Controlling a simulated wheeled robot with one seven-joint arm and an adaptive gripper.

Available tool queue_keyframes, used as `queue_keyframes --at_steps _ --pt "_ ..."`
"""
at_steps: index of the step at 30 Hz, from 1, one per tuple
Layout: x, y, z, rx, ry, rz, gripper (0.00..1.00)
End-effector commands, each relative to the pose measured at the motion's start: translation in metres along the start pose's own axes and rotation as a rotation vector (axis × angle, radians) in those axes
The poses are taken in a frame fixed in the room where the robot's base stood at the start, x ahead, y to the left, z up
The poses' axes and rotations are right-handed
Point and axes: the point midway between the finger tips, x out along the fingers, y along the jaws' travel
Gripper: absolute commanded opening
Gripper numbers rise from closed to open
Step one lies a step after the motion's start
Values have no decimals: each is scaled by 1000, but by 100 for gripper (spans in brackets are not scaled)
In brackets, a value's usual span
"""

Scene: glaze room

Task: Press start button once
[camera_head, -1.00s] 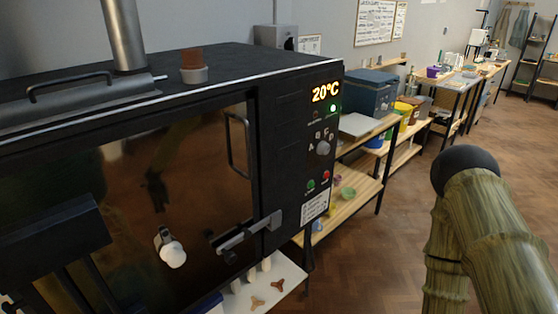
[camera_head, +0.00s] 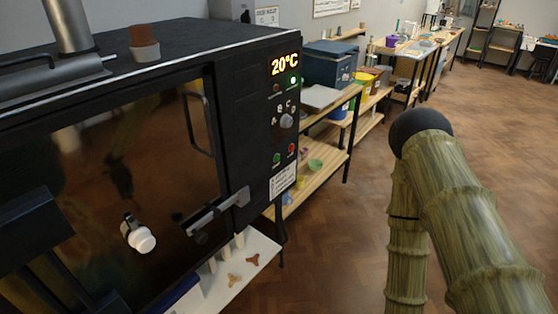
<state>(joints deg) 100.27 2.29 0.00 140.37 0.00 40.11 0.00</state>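The black kiln (camera_head: 236,111) fills the left side, with a control panel on its right front edge. The panel has a lit display (camera_head: 285,64) reading 20°C and a glowing green light (camera_head: 294,80) below it. A grey selector knob (camera_head: 287,120) with letters around it sits mid-panel. Below are a green button (camera_head: 276,158) and a red button (camera_head: 291,148); their small labels are too small to read. My bamboo-patterned arm (camera_head: 455,200) with a black rounded joint is at the right, well apart from the panel. My gripper is out of view.
A low white shelf (camera_head: 255,262) holds small stilts. Wooden shelving (camera_head: 318,182) stands beyond the kiln. The floor (camera_head: 335,255) between kiln and arm is clear.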

Motion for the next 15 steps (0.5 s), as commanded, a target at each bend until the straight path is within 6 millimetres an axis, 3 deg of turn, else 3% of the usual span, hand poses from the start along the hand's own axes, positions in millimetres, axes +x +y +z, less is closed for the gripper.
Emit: queue_keyframes --at_steps 1,5,15 --pt "0 0 0 0 0 0 22" --pt "0 0 0 0 0 0 0" --pt "0 0 0 0 0 0 0"
